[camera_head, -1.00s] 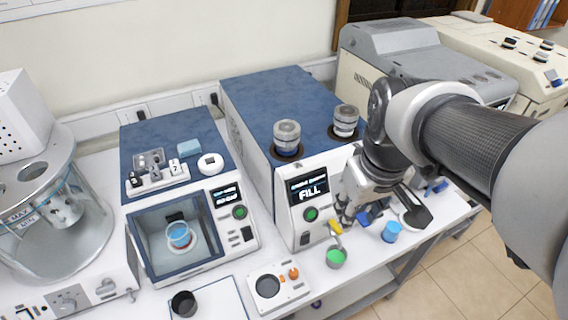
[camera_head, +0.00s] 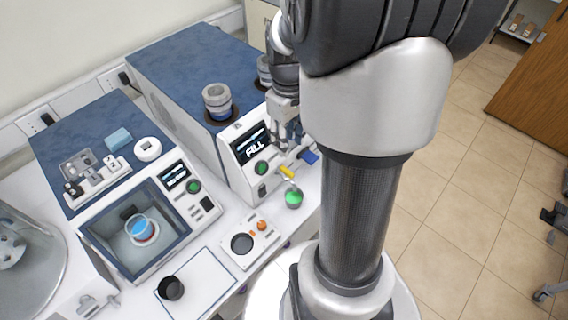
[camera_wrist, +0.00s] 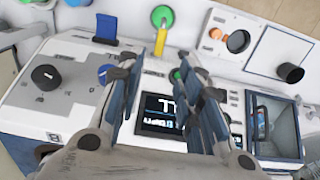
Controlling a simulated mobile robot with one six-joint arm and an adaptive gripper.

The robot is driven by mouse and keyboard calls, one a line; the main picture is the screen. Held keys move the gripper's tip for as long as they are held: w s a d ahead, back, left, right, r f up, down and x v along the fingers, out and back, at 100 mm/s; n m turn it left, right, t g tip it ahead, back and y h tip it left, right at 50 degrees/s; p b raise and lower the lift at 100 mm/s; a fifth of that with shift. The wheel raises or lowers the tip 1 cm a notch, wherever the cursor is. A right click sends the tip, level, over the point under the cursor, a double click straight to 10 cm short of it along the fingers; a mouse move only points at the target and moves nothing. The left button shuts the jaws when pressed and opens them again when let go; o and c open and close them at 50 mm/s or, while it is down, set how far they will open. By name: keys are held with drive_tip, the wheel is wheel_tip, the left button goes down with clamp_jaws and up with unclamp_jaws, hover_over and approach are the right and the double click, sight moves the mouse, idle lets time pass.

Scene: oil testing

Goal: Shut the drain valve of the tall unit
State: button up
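The tall unit (camera_head: 190,90) is a white box with a blue top, its display reading FILL. A yellow drain lever (camera_head: 287,172) sticks out low on its front, slanted, above a green cup (camera_head: 293,198). The lever (camera_wrist: 160,46) and the cup (camera_wrist: 162,16) also show in the wrist view. My gripper (camera_head: 287,143) is beside the right part of the unit's front, above the lever. In the wrist view its fingers (camera_wrist: 173,58) are apart and empty, pointing toward the lever side. Whether a fingertip touches the lever I cannot tell.
A blue lever (camera_head: 309,157) sits right of the yellow one. My arm hides the bench on the right.

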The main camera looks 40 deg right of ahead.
sight(287, 170)
wheel_tip(287, 170, down, 12)
drive_tip(key=shift+f+b, duration=0.1)
drive_tip(key=shift+b, duration=1.05)
clamp_jaws()
